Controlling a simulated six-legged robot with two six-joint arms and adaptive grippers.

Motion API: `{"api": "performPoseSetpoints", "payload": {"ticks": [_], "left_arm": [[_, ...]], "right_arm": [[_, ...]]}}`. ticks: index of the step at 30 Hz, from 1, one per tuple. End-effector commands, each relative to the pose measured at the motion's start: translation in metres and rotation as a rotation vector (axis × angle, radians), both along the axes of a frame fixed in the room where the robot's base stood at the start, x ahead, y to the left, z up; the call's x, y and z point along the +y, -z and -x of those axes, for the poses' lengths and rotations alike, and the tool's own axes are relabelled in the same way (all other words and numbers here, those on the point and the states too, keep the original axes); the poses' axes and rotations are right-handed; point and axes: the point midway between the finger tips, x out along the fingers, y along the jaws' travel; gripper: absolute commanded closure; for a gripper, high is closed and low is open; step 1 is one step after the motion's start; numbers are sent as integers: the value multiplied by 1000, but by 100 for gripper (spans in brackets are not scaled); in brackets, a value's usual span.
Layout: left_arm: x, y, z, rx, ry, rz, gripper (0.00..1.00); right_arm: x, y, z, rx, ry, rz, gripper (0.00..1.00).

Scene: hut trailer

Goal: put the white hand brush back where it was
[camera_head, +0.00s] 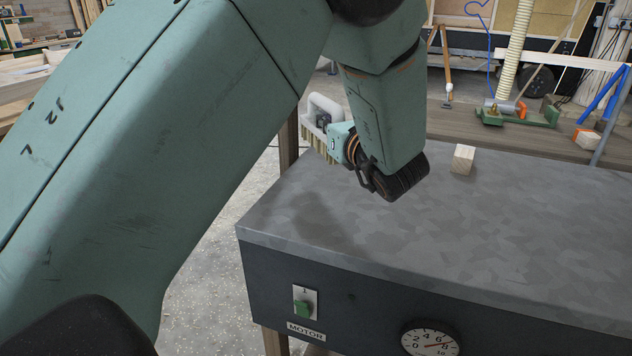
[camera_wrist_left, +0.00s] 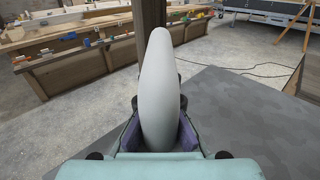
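The white hand brush (camera_head: 319,104) is in my left gripper (camera_head: 328,130), beyond the left part of the grey machine top (camera_head: 400,225). Its pale bristles hang downward in the head view. In the left wrist view, the brush's smooth white body (camera_wrist_left: 159,85) stands between the two dark fingers, which are closed around it. The teal wrist and arm hide part of the brush and the gripper in the head view. I cannot tell whether the bristles touch the top. My right gripper is in neither view.
A small wooden block (camera_head: 463,159) stands on the machine top, right of my wrist. A wooden post (camera_head: 289,142) rises behind the top. The top's front and right are bare.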

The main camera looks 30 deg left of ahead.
Motion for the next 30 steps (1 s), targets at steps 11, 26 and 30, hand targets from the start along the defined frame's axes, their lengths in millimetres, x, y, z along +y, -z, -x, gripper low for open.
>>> {"api": "performPoseSetpoints", "payload": {"ticks": [11,26,30], "left_arm": [[-5,57,-1,-1,5,0,100],[1,95,-2,-2,1,0,100],[1,95,-2,-1,1,0,100]], "right_arm": [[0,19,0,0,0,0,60],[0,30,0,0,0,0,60],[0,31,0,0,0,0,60]]}}
